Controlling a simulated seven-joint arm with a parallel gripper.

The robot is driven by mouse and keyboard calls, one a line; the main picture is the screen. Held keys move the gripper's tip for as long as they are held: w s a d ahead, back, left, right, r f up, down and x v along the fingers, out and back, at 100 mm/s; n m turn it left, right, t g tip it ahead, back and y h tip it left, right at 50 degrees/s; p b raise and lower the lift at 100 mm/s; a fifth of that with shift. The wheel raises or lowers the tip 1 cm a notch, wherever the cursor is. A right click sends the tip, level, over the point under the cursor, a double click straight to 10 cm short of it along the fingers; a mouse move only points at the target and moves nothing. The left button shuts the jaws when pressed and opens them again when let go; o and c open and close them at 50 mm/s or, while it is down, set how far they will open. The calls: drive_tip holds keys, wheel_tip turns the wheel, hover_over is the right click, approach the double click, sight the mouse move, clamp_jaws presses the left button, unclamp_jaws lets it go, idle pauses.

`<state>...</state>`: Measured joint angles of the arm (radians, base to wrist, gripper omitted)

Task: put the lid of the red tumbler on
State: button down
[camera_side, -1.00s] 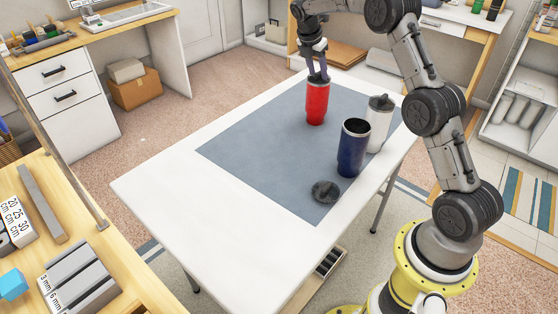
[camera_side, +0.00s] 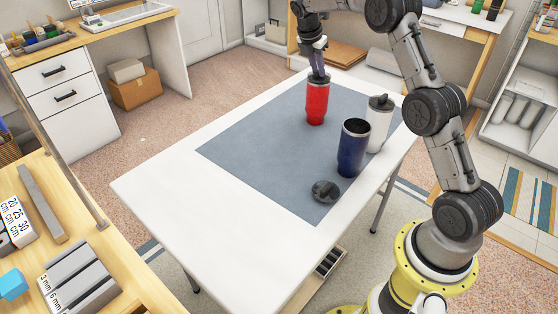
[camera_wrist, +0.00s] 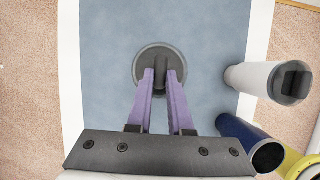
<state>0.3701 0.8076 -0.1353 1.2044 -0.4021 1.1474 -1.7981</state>
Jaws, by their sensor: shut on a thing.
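The red tumbler (camera_side: 317,106) stands upright on the grey-blue mat in the side view. A dark round lid (camera_side: 318,79) lies over its mouth, level as far as I can see. My gripper (camera_side: 317,72) points down from above and is shut on the lid's raised grip. In the wrist view the purple fingers of my gripper (camera_wrist: 160,82) hold the grip across the middle of the dark lid (camera_wrist: 144,64). The red body is hidden under the lid there. Whether the lid is fully seated cannot be told.
A dark blue tumbler (camera_side: 353,150) stands open-topped nearby. A white tumbler (camera_side: 378,128) with a dark lid stands behind it. A loose dark lid (camera_side: 325,191) lies near the mat (camera_side: 260,150)'s front corner. The mat's left half and the white table (camera_side: 190,205) are clear.

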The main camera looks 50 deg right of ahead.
drive_tip(key=shift+r, duration=1.7)
drive_tip(key=shift+f, duration=0.2)
drive_tip(key=shift+f, duration=1.5)
drive_tip(key=shift+f, duration=0.2)
idle(0.6)
drive_tip(key=c, duration=0.8)
unclamp_jaws()
drive_tip(key=shift+o, duration=0.4)
drive_tip(key=o, duration=0.4)
drive_tip(key=shift+o, duration=0.2)
drive_tip(key=shift+r, duration=0.1)
